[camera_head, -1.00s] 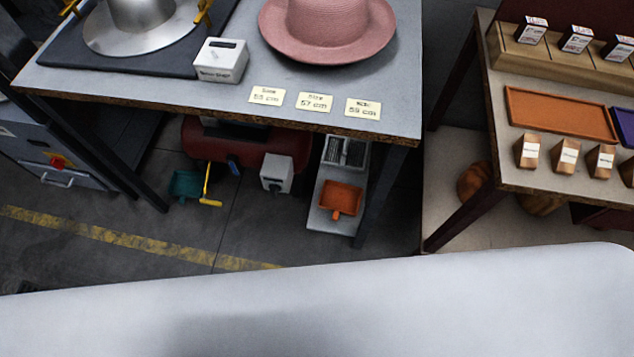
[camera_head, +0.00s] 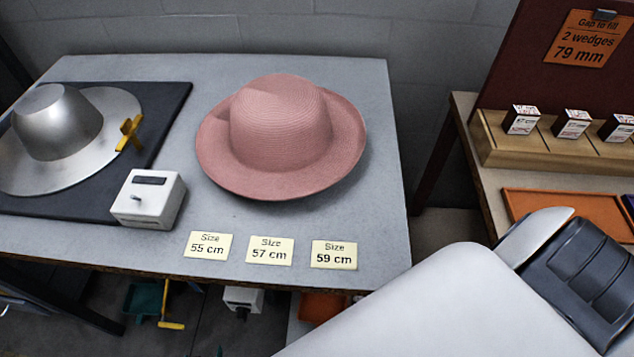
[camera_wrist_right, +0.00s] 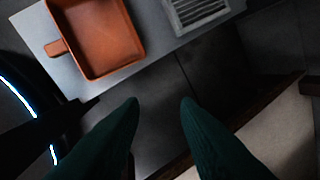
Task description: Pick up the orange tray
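An orange rectangular tray (camera_head: 565,206) lies on the right-hand table, its right and near part hidden by my arm. A second orange thing, a shallow square pan with a short handle (camera_wrist_right: 97,36), sits on a low grey board in the right wrist view. A strip of orange under the middle table's front edge (camera_head: 320,306) seems to be this pan. My right gripper (camera_wrist_right: 161,105) is open and empty; its two dark green fingers are apart, and the pan lies up and left of them, not between them. My left gripper is not in view.
The grey table (camera_head: 385,190) holds a pink hat (camera_head: 280,130), a metal hat form (camera_head: 55,125), a white box (camera_head: 148,198) and size cards (camera_head: 270,250). A wooden rack (camera_head: 490,140) stands on the right table. A white grille (camera_wrist_right: 197,12) is beside the pan.

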